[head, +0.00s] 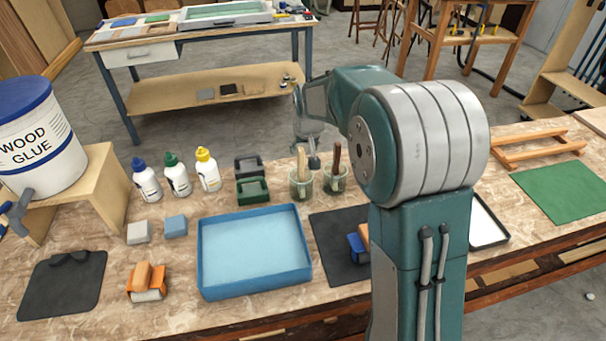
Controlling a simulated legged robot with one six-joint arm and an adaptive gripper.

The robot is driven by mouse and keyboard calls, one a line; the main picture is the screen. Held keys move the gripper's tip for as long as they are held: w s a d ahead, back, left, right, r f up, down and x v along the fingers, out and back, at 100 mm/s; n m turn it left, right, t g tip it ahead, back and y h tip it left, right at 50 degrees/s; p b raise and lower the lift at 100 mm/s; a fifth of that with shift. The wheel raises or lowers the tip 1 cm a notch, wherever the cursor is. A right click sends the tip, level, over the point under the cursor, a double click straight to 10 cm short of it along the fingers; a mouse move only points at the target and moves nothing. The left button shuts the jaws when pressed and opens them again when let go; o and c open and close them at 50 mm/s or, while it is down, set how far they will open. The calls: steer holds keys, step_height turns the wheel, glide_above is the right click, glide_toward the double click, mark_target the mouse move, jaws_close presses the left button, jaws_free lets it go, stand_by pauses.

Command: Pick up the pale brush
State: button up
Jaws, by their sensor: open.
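A pale brush (302,163) stands upright in a clear jar (301,188) near the middle of the workbench. Only its upper part shows clearly; its lower part is inside the jar. A second jar (335,180) just to the right holds a dark brown brush (337,155). My gripper (314,162) points down above and beside the two jars, close to the pale brush in the picture. It is open, and nothing shows between its fingers. I cannot tell whether it touches the brush.
A blue tray (254,293) lies in front of the jars. A black mat (325,232) lies in front, partly hidden by my arm. A wood glue bucket (38,140) stands far left.

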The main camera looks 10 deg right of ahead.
mark_target(299, 159)
steer(key=f, duration=0.1)
steer(key=a+f, duration=0.1)
steer(key=f, duration=0.1)
steer(key=w+f, duration=0.1)
steer(key=shift+w+a+f, duration=0.1)
steer(key=shift+a+f, duration=0.05)
steer(key=shift+f, duration=0.15)
steer(key=shift+w+d+f, duration=0.1)
steer(key=shift+d+f, duration=0.05)
steer(key=shift+d, duration=0.3)
jaws_close()
steer(key=shift+a, duration=0.25)
steer(key=shift+a, duration=0.1)
